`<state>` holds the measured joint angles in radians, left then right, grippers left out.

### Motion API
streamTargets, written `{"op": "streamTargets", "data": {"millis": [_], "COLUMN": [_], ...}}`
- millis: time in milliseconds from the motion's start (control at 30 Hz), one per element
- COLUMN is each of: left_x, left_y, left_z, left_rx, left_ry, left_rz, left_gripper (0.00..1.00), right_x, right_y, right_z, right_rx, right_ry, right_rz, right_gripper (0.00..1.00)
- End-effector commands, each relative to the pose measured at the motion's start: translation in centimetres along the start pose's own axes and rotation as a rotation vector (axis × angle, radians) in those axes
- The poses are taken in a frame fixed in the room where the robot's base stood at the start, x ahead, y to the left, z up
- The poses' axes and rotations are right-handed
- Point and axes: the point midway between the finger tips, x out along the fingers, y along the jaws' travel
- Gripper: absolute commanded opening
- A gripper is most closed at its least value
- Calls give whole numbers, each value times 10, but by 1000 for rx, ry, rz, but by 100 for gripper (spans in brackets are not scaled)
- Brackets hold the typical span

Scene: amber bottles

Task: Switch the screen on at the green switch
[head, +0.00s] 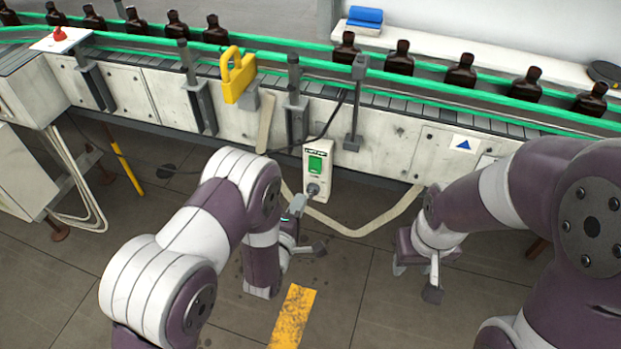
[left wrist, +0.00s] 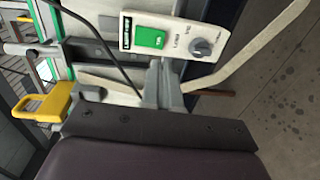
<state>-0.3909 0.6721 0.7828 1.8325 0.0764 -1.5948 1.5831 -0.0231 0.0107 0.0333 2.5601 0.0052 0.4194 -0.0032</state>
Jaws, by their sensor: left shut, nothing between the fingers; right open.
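A white switch box (head: 324,178) hangs on the front of the conveyor. It carries a bright green switch (head: 315,163), a small green-and-dark strip above that, and a grey round knob (head: 313,189) below. The left wrist view shows the green switch (left wrist: 151,38) and the knob (left wrist: 201,47) clearly. My left gripper (head: 297,206) is shut and empty, just below and left of the box in the head view. Its fingertips (left wrist: 160,80) appear close to the green switch, apart from it as far as I can tell. My right gripper (head: 416,277) is open and empty, lower right.
The conveyor (head: 390,135) carries several amber bottles (head: 461,72) between green rails. A yellow padlock-shaped piece (head: 238,75) is on its front edge. A beige strap (head: 350,230) loops below the box. A red button (head: 60,34) is at far left. The floor between my arms is clear.

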Motion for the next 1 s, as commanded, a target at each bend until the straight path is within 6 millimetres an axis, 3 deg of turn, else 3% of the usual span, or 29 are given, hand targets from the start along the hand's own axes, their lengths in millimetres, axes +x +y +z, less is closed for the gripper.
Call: {"op": "streamTargets", "data": {"millis": [200,400,600,1000], "left_x": [47,80,93,95], "left_y": [0,0,0,-4], "left_z": [0,0,0,0], "left_rx": [1,1,1,1], "left_ry": [0,0,0,0], "left_rz": [1,0,-2,11], "left_gripper": [0,0,0,0], "right_x": [-2,-3,-4,4], "right_y": [0,0,0,0], "right_z": [0,0,0,0], "right_rx": [0,0,0,0], "right_ry": [0,0,0,0], "right_rz": [0,0,0,0], "right_gripper": [43,43,43,43]}}
